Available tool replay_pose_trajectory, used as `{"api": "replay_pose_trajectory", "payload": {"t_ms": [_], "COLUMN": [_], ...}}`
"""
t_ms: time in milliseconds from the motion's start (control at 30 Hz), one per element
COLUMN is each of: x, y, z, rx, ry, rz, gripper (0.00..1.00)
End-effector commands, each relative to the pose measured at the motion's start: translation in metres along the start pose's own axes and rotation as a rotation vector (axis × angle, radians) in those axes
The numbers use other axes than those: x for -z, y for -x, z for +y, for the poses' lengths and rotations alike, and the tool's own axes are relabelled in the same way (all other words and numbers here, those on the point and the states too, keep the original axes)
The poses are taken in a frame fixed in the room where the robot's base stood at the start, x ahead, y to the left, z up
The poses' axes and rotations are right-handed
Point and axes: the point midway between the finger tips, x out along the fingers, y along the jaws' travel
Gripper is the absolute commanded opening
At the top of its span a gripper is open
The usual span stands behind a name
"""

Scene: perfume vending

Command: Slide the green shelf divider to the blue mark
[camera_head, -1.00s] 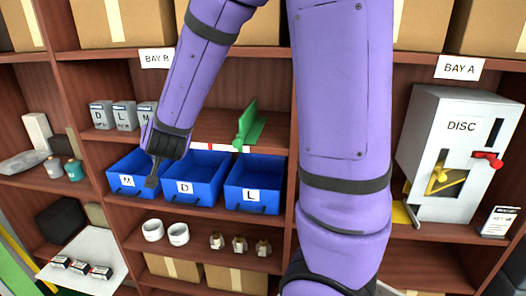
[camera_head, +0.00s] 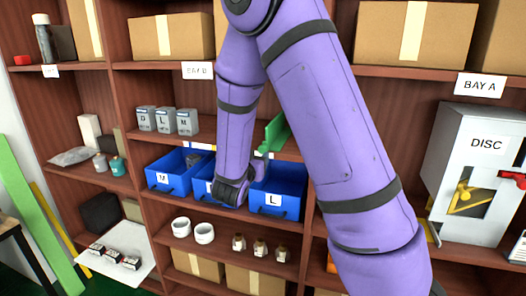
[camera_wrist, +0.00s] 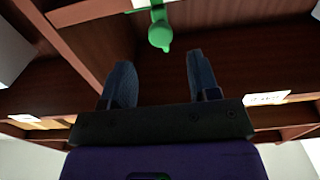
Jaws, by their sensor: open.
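The green shelf divider (camera_head: 275,133) stands on the shelf above the blue bins, partly hidden by my arm in the head view. In the wrist view its rounded green end (camera_wrist: 160,32) lies beyond my gripper (camera_wrist: 162,80), roughly in line with the gap between the fingers. The two fingers are apart, with nothing between them. In the head view my wrist is in front of the D bin, left of the L bin, and the fingertips are hard to make out. I cannot make out the blue mark for certain.
Blue bins M (camera_head: 165,180) and L (camera_head: 277,200) flank the D bin, mostly hidden by my wrist. Grey boxes (camera_head: 168,120) stand left on the divider's shelf. A white DISC cabinet (camera_head: 482,150) stands at the right. The shelf boards and uprights are close around my gripper.

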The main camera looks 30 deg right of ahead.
Motion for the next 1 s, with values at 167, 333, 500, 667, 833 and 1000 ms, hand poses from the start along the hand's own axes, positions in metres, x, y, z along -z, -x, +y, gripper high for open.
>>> {"api": "replay_pose_trajectory", "payload": {"t_ms": [167, 333, 500, 667, 833, 1000], "x": [0.0, 0.0, 0.0, 0.0, 0.0, 0.0], "y": [-0.031, -0.051, -0.06, -0.061, -0.061, -0.061], "z": [0.001, 0.0, 0.0, 0.0, 0.0, 0.0], "rx": [-0.002, -0.001, 0.0, 0.001, 0.001, 0.001], "ry": [0.0, 0.0, 0.0, 0.0, 0.0, 0.0], "rz": [0.0, -0.001, 0.0, -0.001, -0.001, -0.001], "gripper": [0.56, 0.56, 0.56, 0.56, 0.44, 0.05]}}
